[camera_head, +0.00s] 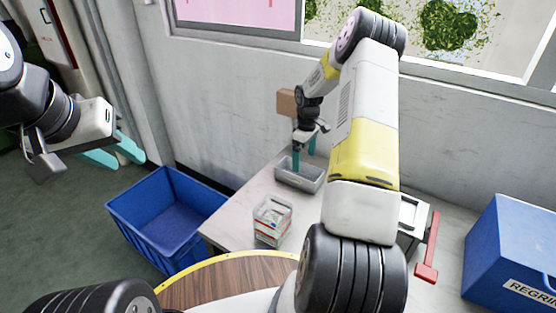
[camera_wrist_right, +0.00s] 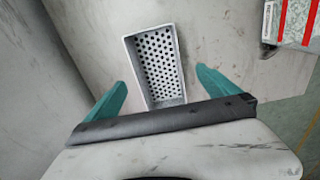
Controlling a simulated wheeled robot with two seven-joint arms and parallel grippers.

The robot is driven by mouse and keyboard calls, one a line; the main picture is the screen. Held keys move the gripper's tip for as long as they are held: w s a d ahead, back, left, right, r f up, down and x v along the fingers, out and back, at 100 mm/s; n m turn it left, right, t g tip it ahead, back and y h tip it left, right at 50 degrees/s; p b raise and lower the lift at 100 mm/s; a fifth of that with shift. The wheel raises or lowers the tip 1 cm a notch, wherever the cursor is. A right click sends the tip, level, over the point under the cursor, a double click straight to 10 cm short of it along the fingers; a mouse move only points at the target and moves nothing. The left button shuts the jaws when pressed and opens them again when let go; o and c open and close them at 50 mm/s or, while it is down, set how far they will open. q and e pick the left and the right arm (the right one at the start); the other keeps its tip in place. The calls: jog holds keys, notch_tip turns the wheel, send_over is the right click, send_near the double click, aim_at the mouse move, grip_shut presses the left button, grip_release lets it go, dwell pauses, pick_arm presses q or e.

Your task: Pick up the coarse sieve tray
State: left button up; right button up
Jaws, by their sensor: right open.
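The coarse sieve tray is a grey rectangular tray with a floor full of round holes, seen in the right wrist view (camera_wrist_right: 157,66). In the head view, the grey tray (camera_head: 298,181) sits on the light worktop near the wall. My right gripper (camera_head: 303,153) is above the tray, its teal fingers apart. In the right wrist view, the right gripper (camera_wrist_right: 161,78) has one finger on each side of the tray's near end, with nothing held. Whether the fingers touch the tray cannot be told. My left gripper (camera_head: 115,154) is open and empty at the far left, away from the worktop.
A clear box with red-and-white labelling (camera_head: 271,220) stands on the worktop (camera_head: 232,218), nearer me than the tray. A blue bin (camera_head: 165,215) is left of the worktop. A red-handled device (camera_head: 427,262) and a blue "REGRIN..." box (camera_head: 515,255) are right.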

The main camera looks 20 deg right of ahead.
aim_at(301, 172)
jog(key=f, duration=0.5)
jog(key=w+f, duration=0.1)
jog(key=f, duration=0.2)
jog(key=shift+w+a+f, duration=0.1)
jog(key=shift+a+f, duration=0.05)
jog(key=shift+f, duration=0.1)
jog(key=c, duration=1.4)
